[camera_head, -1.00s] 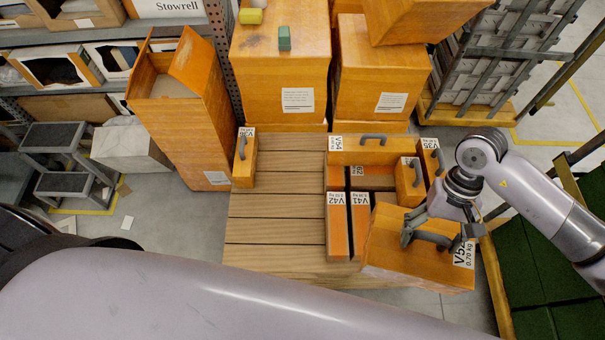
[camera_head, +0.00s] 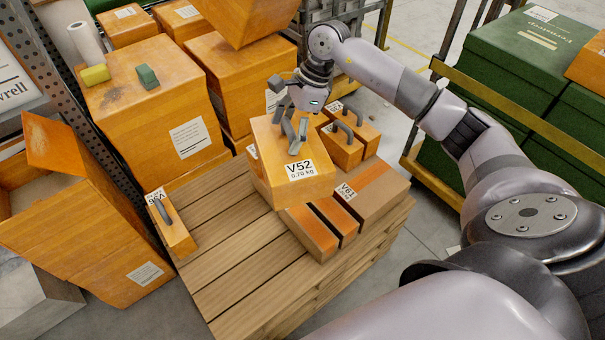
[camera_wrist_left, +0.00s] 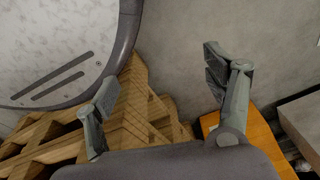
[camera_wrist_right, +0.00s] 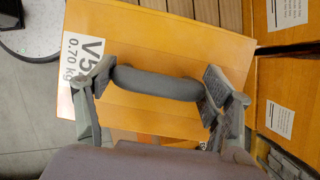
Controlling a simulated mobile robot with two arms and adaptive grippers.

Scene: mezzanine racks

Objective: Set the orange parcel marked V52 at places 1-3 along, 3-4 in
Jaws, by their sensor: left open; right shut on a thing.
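The orange parcel marked V52 (camera_head: 280,185) hangs from my right gripper (camera_head: 296,132), which is shut on its grey handle. In the right wrist view the handle (camera_wrist_right: 157,84) lies between the fingers of the right gripper (camera_wrist_right: 158,92), next to the V52 label. The parcel appears above the wooden pallet (camera_head: 222,258) and hides part of the parcels behind it; its exact height is unclear. My left gripper (camera_wrist_left: 165,95) is open and empty in the left wrist view, with the pallet's slatted side (camera_wrist_left: 135,120) beyond it.
Orange parcel V36 (camera_head: 172,228) stands on the pallet's left side. Low parcels, one marked V61 (camera_head: 362,193), lie at the near right; two handled parcels (camera_head: 342,150) stand behind. Tall orange boxes (camera_head: 165,110) line the back. Bare slats show in the left middle. Green crates (camera_head: 530,60) stand right.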

